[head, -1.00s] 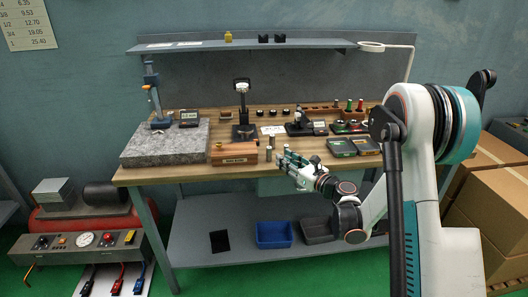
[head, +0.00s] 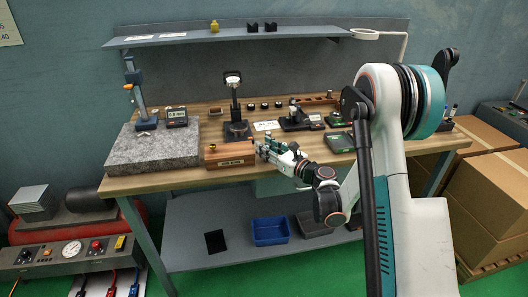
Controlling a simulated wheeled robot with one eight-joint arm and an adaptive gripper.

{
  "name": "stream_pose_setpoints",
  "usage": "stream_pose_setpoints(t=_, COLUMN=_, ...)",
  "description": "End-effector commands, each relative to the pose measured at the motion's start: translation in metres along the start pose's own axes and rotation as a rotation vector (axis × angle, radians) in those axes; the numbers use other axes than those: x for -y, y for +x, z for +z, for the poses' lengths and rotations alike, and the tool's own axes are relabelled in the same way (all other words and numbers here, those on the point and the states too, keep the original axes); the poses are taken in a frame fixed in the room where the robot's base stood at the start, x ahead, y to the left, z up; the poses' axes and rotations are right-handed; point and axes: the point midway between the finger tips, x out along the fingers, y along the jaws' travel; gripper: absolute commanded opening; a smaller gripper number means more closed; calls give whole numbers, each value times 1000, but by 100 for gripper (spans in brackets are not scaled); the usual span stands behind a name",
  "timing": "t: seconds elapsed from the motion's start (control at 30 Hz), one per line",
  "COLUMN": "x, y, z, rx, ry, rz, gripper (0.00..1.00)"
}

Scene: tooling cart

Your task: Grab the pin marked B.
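No letter B is legible on anything in view. The two small grey upright pins seen earlier beside the block are now hidden by or lost against my gripper.
A granite plate (head: 152,160) with a height stand fills the bench's left side. A black dial stand (head: 236,130) rises behind the block. Green-topped boxes (head: 340,141) lie right of my gripper. A shelf (head: 225,38) runs along the back.

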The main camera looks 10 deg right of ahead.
Motion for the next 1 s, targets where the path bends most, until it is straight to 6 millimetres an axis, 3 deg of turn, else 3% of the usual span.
stream_pose_setpoints(t=0.03, x=0, y=0, z=0, rx=0, ry=0, rz=0, gripper=26)
stream_pose_setpoints(t=0.13, x=0, y=0, z=0, rx=0, ry=0, rz=0, gripper=3)
stream_pose_setpoints(t=0.17, x=0, y=0, z=0, rx=0, ry=0, rz=0, gripper=0)
stream_pose_setpoints(t=0.67, x=0, y=0, z=10, rx=0, ry=0, rz=0, gripper=0)
stream_pose_setpoints(t=0.87, x=0, y=0, z=40, rx=0, ry=0, rz=0, gripper=0)
stream_pose_setpoints(t=1.0, x=0, y=0, z=76, rx=0, ry=0, rz=0, gripper=0)
